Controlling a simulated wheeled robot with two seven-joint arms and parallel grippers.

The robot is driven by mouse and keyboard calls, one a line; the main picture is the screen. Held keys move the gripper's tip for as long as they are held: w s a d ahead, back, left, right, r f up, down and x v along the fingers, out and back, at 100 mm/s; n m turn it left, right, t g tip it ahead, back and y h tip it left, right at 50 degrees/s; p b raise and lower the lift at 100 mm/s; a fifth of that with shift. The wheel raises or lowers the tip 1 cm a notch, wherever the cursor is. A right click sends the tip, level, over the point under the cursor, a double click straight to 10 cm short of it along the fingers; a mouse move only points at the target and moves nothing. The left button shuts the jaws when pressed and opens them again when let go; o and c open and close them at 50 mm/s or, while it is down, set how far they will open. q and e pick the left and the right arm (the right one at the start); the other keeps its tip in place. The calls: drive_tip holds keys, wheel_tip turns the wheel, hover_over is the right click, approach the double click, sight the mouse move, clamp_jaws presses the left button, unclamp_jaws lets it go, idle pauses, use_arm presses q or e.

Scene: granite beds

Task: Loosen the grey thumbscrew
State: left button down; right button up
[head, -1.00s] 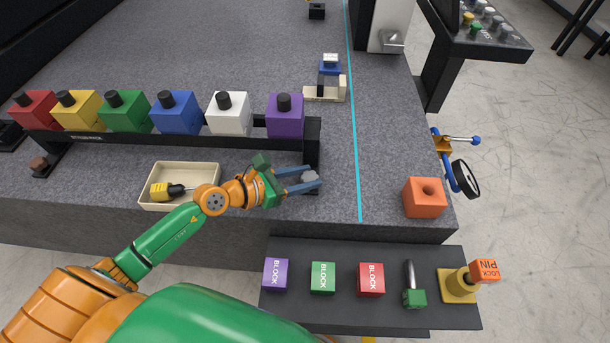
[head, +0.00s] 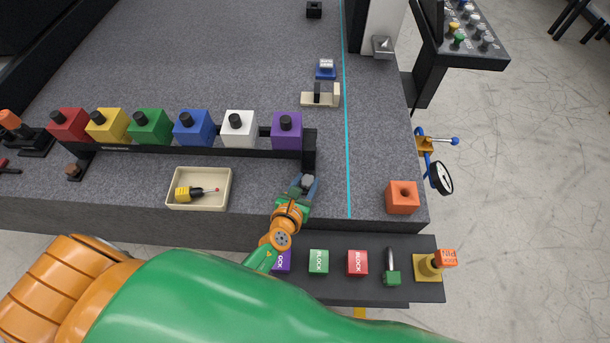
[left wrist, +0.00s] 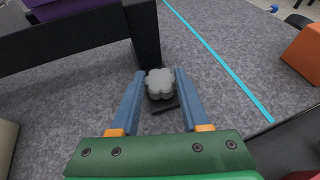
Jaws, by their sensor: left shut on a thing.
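The grey thumbscrew (head: 308,181) is a lobed knob at the foot of the right end post of the black rack (head: 309,155). In the left wrist view the thumbscrew (left wrist: 159,82) sits between the blue fingers, with a small dark piece beneath it. My left gripper (head: 305,184) is shut on the thumbscrew and reaches in from the front edge of the granite bed. It also shows in the left wrist view (left wrist: 159,92). The fingers partly cover the thumbscrew in the head view. My right gripper is not in view.
Several coloured blocks, including a purple one (head: 287,131), stand along the rack. A cream tray (head: 227,174) holds a yellow-handled tool. An orange block (head: 402,197) stands right of the cyan line (head: 347,150). A dark shelf (head: 330,289) holds small blocks in front.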

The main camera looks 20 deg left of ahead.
use_arm(q)
drive_tip(key=shift+d+n+y, duration=0.15)
drive_tip(key=shift+n+y, duration=0.65)
drive_tip(key=shift+y, duration=0.1)
drive_tip(key=shift+c, duration=1.9)
unclamp_jaws()
drive_tip(key=p+v, duration=0.2)
drive_tip(key=v, duration=0.4)
drive_tip(key=shift+s+d+r, duration=0.1)
drive_tip(key=shift+s+r, duration=0.05)
drive_tip(key=shift+s, duration=0.05)
drive_tip(key=shift+s+r, duration=0.1)
drive_tip(key=shift+s, duration=0.2)
